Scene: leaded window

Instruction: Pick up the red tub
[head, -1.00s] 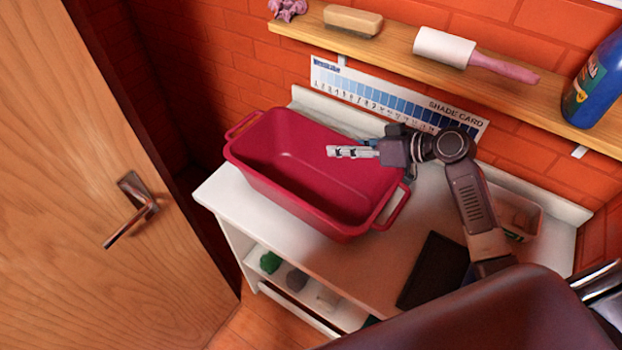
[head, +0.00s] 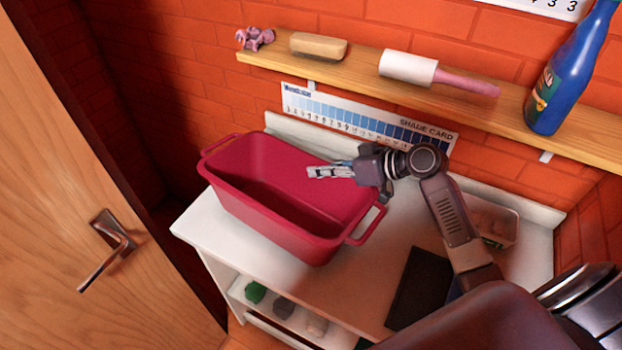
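The red tub (head: 262,222) is a deep, empty, rectangular tub with a loop handle at each end. It stands upright on the white worktop (head: 205,222). My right gripper (head: 312,172) shows above the tub's right half, its fingers pointing left across the opening. It holds nothing that I can see. Its fingers look close together from this side, and I cannot tell whether they are open or touch the tub. The tub's right handle (head: 372,228) is free, below and right of the gripper. My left gripper is not in view.
A wall shelf (head: 352,66) above holds a brush, a paint roller (head: 410,68) and a blue bottle (head: 570,75). A dark flat panel (head: 418,288) and a clear container (head: 497,222) are right of the tub. A wooden door (head: 60,180) is at left.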

